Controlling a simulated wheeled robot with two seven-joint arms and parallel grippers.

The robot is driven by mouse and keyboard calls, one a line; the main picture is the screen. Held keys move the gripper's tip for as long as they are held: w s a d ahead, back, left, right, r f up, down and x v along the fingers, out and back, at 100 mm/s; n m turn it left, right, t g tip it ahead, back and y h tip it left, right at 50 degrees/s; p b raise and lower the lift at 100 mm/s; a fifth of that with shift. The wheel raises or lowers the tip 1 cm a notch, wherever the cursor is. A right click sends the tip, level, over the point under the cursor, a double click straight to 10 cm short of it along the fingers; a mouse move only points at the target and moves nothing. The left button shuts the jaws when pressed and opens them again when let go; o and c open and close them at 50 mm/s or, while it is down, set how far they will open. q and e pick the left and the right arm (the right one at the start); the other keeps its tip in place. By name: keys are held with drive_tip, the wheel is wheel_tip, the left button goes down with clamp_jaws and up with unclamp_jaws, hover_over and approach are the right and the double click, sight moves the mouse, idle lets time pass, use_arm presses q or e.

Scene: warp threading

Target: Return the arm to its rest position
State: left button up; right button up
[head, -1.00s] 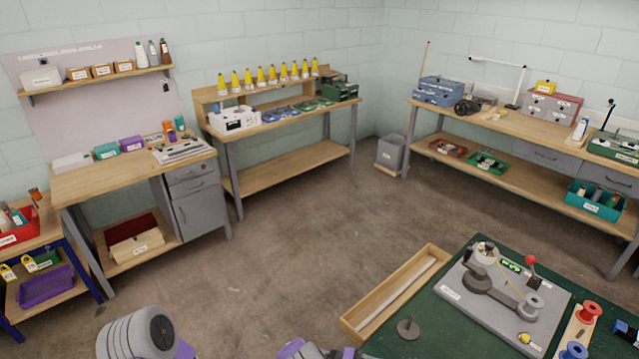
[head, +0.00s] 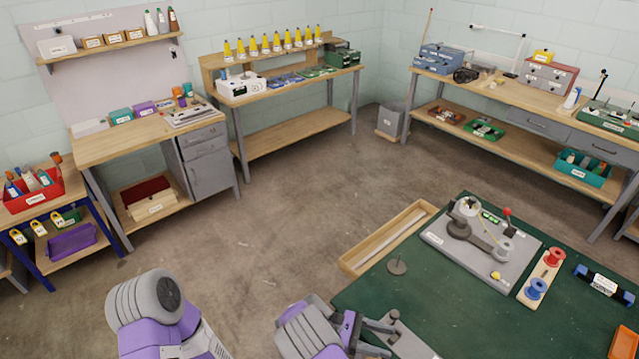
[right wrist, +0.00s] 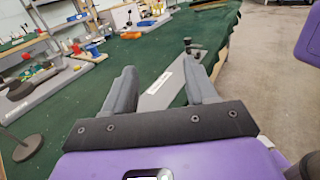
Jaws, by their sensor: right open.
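My right gripper (head: 388,338) is at the bottom of the head view, low at the near left edge of the green-topped table (head: 450,307). Its grey fingers are apart with nothing held between them. In the right wrist view the open fingers of the gripper (right wrist: 160,72) point over the table edge, with a grey labelled plate (right wrist: 163,97) beyond and between them. That plate also shows beside the fingers in the head view (head: 412,346). My left gripper is out of view; only a purple and grey arm part shows at lower left.
A grey winding fixture (head: 482,240) with a red-knobbed lever stands on the table. A wooden trough (head: 385,238) lies along the table's left edge. Open floor lies beyond.

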drive_tip(key=s+d+f+m+g+y+b, duration=0.1)
drive_tip(key=s+d+f+m+y+b, duration=0.1)
drive_tip(key=s+f+y, duration=0.5)
drive_tip(key=s+d+f+m+g+y+b, duration=0.15)
drive_tip(key=s+f, duration=0.25)
drive_tip(key=f, duration=0.6)
use_arm(q)
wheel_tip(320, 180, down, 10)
drive_tip(key=b, duration=0.6)
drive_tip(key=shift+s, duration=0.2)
use_arm(e)
drive_tip(key=s+a+f+m+t+y, duration=0.3)
drive_tip(key=a+f+m+t+y, duration=0.4)
drive_tip(key=m+y, duration=0.6)
drive_tip(key=shift+a+m+t, duration=0.45)
drive_tip(key=shift+a+t, duration=0.1)
drive_tip(key=shift+a, duration=0.6)
